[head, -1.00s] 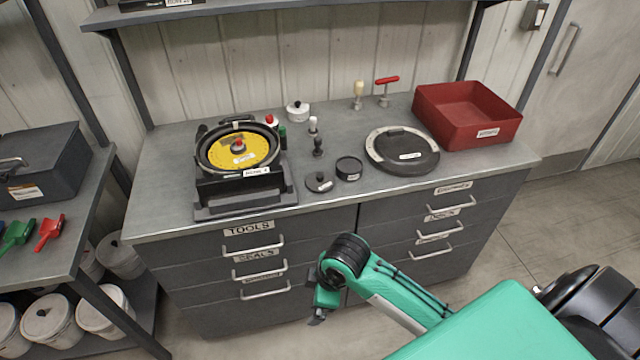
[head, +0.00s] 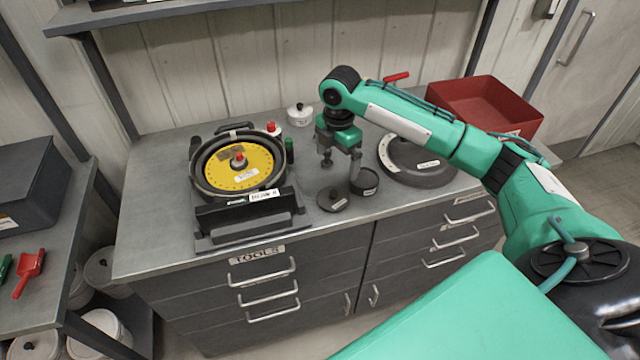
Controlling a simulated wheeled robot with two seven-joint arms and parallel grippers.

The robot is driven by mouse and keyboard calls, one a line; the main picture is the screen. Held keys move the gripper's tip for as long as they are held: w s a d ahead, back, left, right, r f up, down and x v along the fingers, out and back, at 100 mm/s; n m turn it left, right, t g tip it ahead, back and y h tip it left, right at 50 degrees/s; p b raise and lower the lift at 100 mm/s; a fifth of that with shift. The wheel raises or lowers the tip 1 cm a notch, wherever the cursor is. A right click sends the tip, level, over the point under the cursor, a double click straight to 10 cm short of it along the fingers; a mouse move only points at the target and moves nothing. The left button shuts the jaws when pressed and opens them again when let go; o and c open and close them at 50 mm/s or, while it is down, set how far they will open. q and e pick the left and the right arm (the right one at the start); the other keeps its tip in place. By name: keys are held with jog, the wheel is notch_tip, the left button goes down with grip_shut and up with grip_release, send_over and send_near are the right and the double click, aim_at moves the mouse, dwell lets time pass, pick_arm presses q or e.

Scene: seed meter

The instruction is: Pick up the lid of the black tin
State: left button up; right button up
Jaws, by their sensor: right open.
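The black tin (head: 366,184) is a small, dark, round pot on the cabinet top, with its right part showing beside a gripper finger. A flat, dark, round lid (head: 331,201) with a small knob and a pale label lies on the worktop, left of the tin and in front of it. My right gripper (head: 341,172) points down with its fingers apart and nothing between them. It shows above and behind the lid, and its right finger overlaps the tin in the picture; I cannot tell if they touch. My left gripper is out of view.
The seed meter with its yellow disc (head: 250,178) stands on the left. A large round black cover (head: 430,172) and a red bin (head: 480,98) are on the right.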

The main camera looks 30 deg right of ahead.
jog(key=p, duration=0.2)
send_over(334, 192)
jog(key=f, duration=0.5)
jog(key=shift+s+d, duration=0.25)
jog(key=shift+s, duration=0.15)
jog(key=shift+w+f, duration=0.15)
jog(key=shift+f, duration=0.45)
jog(key=shift+w+f, duration=0.15)
jog(key=shift+f, duration=0.4)
jog(key=shift+a+f+p, duration=0.25)
jog(key=shift+f+p, duration=0.5)
jog(key=shift+f, duration=0.15)
notch_tip(334, 192, down, 3)
jog(key=shift+w+a+r+p, duration=0.1)
jog(key=shift+a+r+p, duration=0.05)
jog(key=shift+p, duration=0.3)
jog(key=shift+f, duration=0.5)
jog(key=c, duration=0.6)
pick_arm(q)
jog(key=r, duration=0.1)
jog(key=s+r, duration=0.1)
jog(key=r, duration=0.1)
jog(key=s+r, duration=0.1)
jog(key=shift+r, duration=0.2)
pick_arm(e)
jog(key=shift+c, duration=1.4)
